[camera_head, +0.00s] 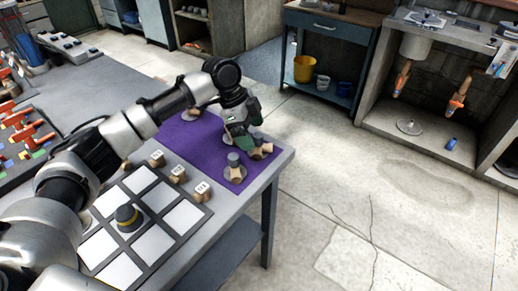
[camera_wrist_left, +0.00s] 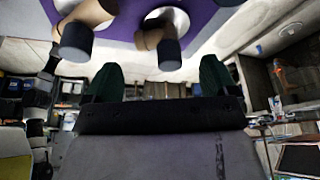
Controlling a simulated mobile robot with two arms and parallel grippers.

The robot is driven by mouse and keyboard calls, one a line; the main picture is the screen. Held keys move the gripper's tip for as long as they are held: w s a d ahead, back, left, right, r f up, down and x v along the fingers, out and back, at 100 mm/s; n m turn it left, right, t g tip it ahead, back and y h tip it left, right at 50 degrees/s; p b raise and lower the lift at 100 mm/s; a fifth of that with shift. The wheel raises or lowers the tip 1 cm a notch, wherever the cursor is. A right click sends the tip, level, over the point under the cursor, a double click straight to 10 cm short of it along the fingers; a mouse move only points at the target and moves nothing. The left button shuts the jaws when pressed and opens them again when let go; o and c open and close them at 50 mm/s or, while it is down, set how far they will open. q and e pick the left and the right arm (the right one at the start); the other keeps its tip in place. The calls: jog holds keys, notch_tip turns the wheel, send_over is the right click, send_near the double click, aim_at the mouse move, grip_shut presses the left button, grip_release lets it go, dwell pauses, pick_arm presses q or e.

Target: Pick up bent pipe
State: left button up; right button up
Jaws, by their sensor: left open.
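Several bent pipes with tan bodies and grey ends stand on round bases on the purple mat (camera_head: 192,139). The nearest bent pipe (camera_head: 236,172) is near the mat's front right. Another bent pipe (camera_head: 262,150) is just behind it, partly covered by my left gripper (camera_head: 242,130). A third pipe (camera_head: 191,114) shows behind my arm. In the left wrist view, two bent pipes (camera_wrist_left: 76,38) (camera_wrist_left: 160,42) appear at the top, beyond the open green fingers (camera_wrist_left: 160,82). Nothing is between the fingers. I cannot tell whether they touch a pipe. My right gripper is not in view.
A board of white squares (camera_head: 152,240) holds a dark knob-like piece (camera_head: 128,217). Numbered tan blocks (camera_head: 179,174) line its far edge. The table's right edge is close to the pipes. Open concrete floor lies beyond, with a blue cart (camera_head: 330,32) and a grey shelf unit (camera_head: 440,150).

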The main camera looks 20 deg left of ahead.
aim_at(260, 146)
pick_arm(q)
jog(key=x, duration=0.6)
jog(key=shift+d+r, duration=0.1)
jog(key=shift+c, duration=0.2)
jog(key=shift+r, duration=0.1)
jog(key=c, duration=1.2)
